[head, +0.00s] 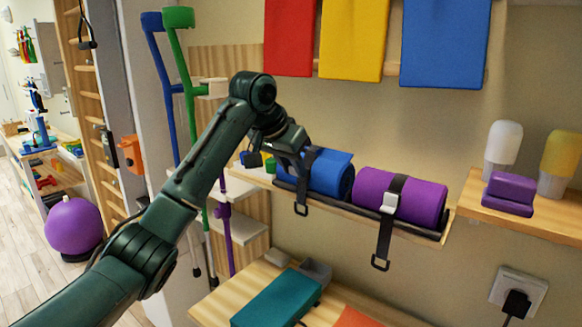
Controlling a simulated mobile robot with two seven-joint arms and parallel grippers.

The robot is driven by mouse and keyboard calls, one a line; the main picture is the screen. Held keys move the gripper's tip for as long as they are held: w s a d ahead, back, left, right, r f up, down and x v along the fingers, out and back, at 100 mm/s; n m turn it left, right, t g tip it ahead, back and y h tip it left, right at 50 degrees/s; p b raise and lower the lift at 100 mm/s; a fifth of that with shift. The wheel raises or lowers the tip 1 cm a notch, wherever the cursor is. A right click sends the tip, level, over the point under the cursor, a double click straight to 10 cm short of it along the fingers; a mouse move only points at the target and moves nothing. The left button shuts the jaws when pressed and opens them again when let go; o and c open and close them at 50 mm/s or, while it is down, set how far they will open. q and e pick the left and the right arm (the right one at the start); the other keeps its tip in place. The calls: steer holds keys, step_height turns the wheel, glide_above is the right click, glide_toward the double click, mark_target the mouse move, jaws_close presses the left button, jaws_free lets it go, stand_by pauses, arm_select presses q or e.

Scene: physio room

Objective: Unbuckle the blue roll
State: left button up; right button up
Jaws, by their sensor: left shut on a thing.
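The blue roll (331,172) lies on the left half of a wall shelf. A dark strap (302,194) goes round it, and its loose end hangs over the shelf's front edge with a ring at the bottom. My left gripper (301,170) comes in from the upper left and is shut at the strap on the roll's front. The blue roll's buckle is hidden behind the fingers. A purple roll (425,201) lies to the right, with its own strap (385,238) and grey buckle (390,202) in plain view. My right gripper is not in view.
The roll shelf (436,243) has a dark front rail. Blue and green crutches (179,70) stand behind my arm. Bottles (502,143) and a purple block (508,193) sit on the right shelf. A teal block (276,298) lies on the bench below. Mats hang above.

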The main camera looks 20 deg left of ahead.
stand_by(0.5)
arm_select(q)
steer(key=o, duration=1)
steer(key=shift+r, duration=0.1)
steer(key=b+v, duration=0.1)
steer(key=v, duration=1.2)
steer(key=shift+w, duration=0.15)
